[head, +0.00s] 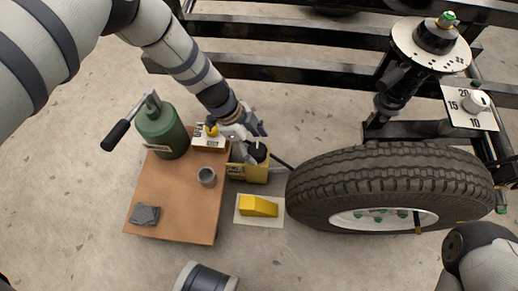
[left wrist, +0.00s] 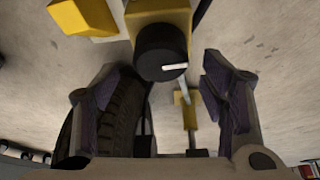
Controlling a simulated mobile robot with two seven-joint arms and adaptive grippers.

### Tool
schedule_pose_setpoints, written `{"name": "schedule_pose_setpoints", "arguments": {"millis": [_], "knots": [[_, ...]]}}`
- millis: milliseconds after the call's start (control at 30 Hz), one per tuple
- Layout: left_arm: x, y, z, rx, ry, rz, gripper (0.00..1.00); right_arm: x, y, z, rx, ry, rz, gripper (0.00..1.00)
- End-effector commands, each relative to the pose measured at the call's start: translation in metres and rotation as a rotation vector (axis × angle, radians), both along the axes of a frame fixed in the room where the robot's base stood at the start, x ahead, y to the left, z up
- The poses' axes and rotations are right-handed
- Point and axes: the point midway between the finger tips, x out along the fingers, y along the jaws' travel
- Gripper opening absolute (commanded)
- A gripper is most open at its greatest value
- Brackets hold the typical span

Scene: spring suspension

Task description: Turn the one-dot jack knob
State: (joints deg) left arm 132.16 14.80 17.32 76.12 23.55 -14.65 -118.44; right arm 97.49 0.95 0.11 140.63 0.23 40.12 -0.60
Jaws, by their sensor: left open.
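A yellow jack (head: 250,172) stands on the floor between the brown table and the tyre. Its round black knob (head: 257,152) is on top, partly covered by my left gripper (head: 249,136). In the left wrist view the black knob (left wrist: 160,50) bears a white pointer line and is fixed to the yellow body (left wrist: 158,12). My left gripper is open, with its purple-grey fingers either side of the view and the knob beyond and between their tips. No finger is seen to touch the knob. I cannot make out any dot mark. My right gripper is not in view.
The brown table (head: 175,210) holds a green bottle-shaped jack (head: 160,130), a grey cup (head: 206,177) and a dark block (head: 145,215). A yellow wedge (head: 258,206) lies on a white sheet. The large tyre (head: 390,175) is close on the right, with black frame rails behind.

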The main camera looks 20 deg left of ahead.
Motion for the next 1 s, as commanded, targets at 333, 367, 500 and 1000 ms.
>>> {"name": "schedule_pose_setpoints", "arguments": {"millis": [333, 367, 500, 1000], "knots": [[0.003, -0.012, -0.028, 0.001, -0.002, 0.0, 0.66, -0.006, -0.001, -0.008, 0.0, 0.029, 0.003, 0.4], [0.003, -0.012, -0.028, 0.0, -0.002, 0.0, 0.66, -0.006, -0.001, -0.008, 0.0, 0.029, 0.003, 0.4], [0.003, -0.011, -0.028, 0.0, -0.002, 0.001, 0.61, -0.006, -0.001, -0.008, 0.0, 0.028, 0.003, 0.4], [0.003, -0.011, -0.027, 0.001, -0.003, 0.025, 0.18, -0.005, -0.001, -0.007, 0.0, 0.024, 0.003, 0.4]]}}
